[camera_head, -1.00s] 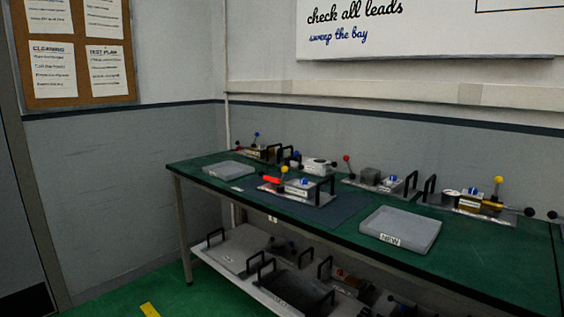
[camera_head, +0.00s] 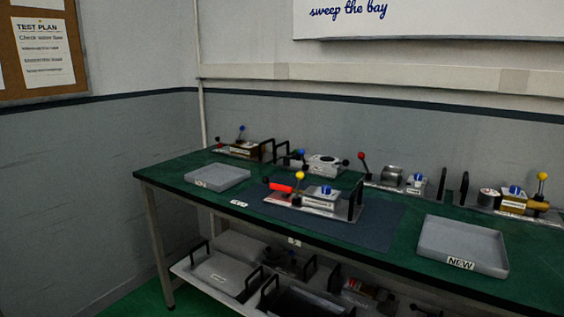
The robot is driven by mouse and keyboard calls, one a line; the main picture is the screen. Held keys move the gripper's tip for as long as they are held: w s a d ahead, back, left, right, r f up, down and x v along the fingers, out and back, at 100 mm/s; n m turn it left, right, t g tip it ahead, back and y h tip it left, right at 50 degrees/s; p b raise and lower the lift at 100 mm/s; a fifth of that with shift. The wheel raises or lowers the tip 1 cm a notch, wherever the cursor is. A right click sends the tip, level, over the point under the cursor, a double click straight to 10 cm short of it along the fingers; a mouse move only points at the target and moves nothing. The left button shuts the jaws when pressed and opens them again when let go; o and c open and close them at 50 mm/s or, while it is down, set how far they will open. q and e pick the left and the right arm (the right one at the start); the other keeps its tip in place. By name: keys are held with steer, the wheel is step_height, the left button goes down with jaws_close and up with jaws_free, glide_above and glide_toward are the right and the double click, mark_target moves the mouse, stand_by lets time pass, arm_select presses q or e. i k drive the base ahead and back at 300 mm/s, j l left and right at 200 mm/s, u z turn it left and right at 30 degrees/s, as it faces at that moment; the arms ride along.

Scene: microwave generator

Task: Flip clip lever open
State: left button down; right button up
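Neither of my grippers is in the head view. A metal fixture plate (camera_head: 298,207) lies on the dark mat (camera_head: 372,228) at the middle of the green workbench. It carries a red clip lever (camera_head: 281,188), which lies low and roughly level at its left end. A yellow-knobbed lever (camera_head: 299,176) stands up beside it, and a black ball knob sits at the far left. A grey block with a blue knob (camera_head: 325,190) and a black upright handle (camera_head: 356,200) are at the right. I cannot tell whether the red lever is latched.
Similar fixtures line the bench's back, including a brown one (camera_head: 240,150) and one with a yellow knob (camera_head: 515,200). Grey trays stand left (camera_head: 217,177) and right, the right one marked NEW (camera_head: 464,243). The lower shelf (camera_head: 222,295) holds more plates. The mat's front right is clear.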

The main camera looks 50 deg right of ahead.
mark_target(301, 175)
steer(key=i, duration=3.4)
steer(key=z, duration=5.1)
